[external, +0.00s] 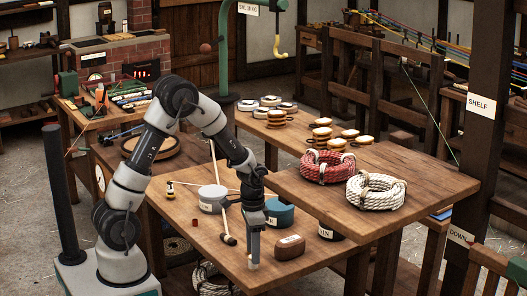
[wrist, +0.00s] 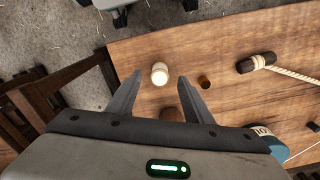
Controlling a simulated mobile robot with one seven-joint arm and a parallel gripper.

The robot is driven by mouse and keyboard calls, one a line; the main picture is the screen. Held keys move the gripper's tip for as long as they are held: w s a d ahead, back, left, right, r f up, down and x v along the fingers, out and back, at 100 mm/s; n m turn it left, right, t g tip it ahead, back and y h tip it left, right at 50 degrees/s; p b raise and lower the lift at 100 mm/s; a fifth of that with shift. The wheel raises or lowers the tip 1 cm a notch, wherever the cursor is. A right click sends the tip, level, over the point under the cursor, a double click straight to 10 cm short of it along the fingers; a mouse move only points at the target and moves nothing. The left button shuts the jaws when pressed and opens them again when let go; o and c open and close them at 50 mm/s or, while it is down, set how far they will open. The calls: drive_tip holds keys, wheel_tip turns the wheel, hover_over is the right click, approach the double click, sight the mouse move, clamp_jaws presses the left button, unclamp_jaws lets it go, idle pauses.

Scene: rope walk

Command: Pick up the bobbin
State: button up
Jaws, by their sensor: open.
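The bobbin, a small pale cream cylinder, stands on the near table at its front edge in the external view (external: 253,266). In the wrist view, the bobbin (wrist: 160,73) shows from above, between the tips of my two fingers. My gripper (external: 253,259) points straight down over it, and its fingers partly hide the bobbin in the external view. In the wrist view, my gripper (wrist: 160,77) is open, with a gap on each side of the bobbin. I cannot tell how far down the fingers reach.
Rope coils (external: 328,168) lie on the higher table. The table edge is near.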

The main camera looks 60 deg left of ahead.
wheel_tip(320, 180, down, 4)
drive_tip(key=shift+s+r, duration=0.1)
drive_tip(key=shift+r, duration=0.1)
drive_tip(key=c, duration=1.1)
drive_tip(key=shift+r, duration=0.15)
